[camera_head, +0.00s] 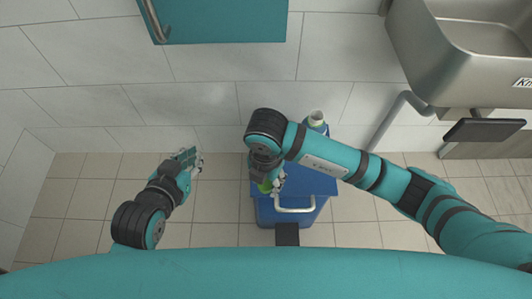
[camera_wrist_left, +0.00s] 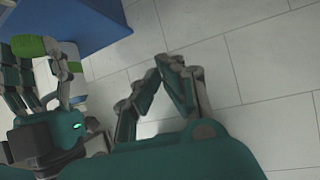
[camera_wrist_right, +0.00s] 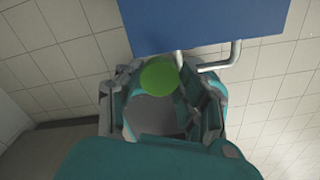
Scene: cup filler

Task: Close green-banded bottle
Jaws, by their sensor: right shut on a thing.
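The bottle (camera_head: 316,119) is pale with a greenish tint low down and stands upright at the back of the blue bin. My right arm hides part of it. My right gripper (camera_head: 271,187) is shut on a round green cap (camera_wrist_right: 159,76), in front of and left of the bottle, apart from it. The cap also shows in the left wrist view (camera_wrist_left: 28,46) between the right fingers. My left gripper (camera_head: 193,158) is empty, left of the bin; in the left wrist view its fingertips (camera_wrist_left: 163,68) come together.
A blue bin (camera_head: 322,183) with a pale handle (camera_head: 295,210) stands on the tiled floor. A metal sink (camera_head: 430,60) with a drain pipe is at upper right. A teal cabinet (camera_head: 225,20) hangs at the top. The floor at left is clear.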

